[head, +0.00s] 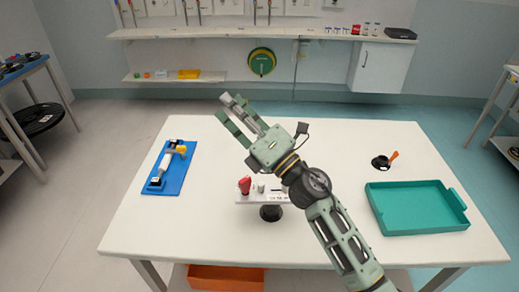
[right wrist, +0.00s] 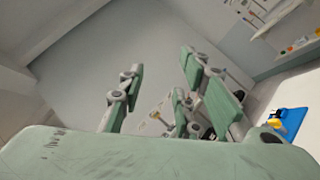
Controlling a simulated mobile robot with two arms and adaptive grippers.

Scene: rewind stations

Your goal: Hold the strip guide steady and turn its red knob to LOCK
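The strip guide (head: 249,198) is a pale plate on a round black base near the middle of the white table in the head view. Its red knob (head: 245,185) stands at the left end, beside a small light cylinder. Small marks on its front edge are too small to read. My right gripper (head: 226,108) is above and beyond the guide, pointing up and left, apart from it. Its fingers are spread and empty, as the right wrist view (right wrist: 165,90) also shows. My right arm covers the guide's right end. My left gripper is not in view.
A blue tray (head: 158,186) with a white and yellow tool lies at the table's left. A teal tray (head: 417,228) is at the right, with a black round holder (head: 381,162) with an orange handle behind it. An orange bin (head: 226,278) is below the front edge.

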